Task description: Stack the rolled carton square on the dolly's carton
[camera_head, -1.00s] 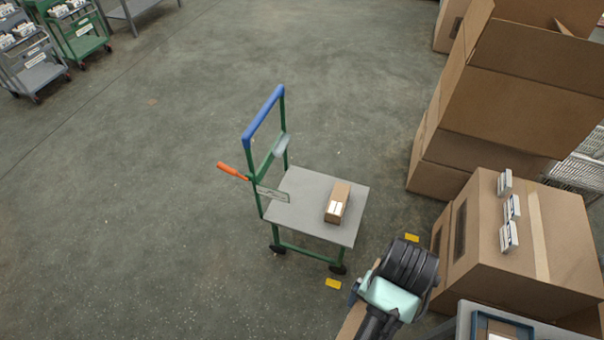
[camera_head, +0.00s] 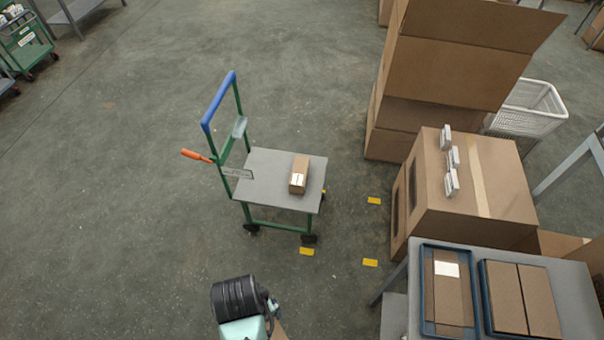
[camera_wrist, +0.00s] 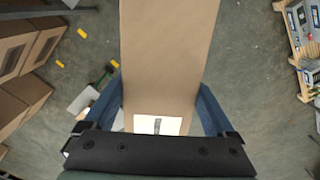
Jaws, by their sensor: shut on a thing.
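A small brown carton (camera_head: 299,175) with a white label sits on the grey deck of the dolly (camera_head: 262,178), which has a green frame and a blue handle. In the wrist view my gripper (camera_wrist: 160,110) is shut on a long brown carton (camera_wrist: 168,55) with a white label near the fingers. Only a sliver of the held carton (camera_head: 279,331) shows there; my wrist and the frame edge hide the rest.
Large cartons (camera_head: 470,190) stand right of the dolly. A table (camera_head: 395,310) at lower right bears blue trays with cartons. Yellow floor marks (camera_head: 370,263) lie between. The floor left of the dolly is clear.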

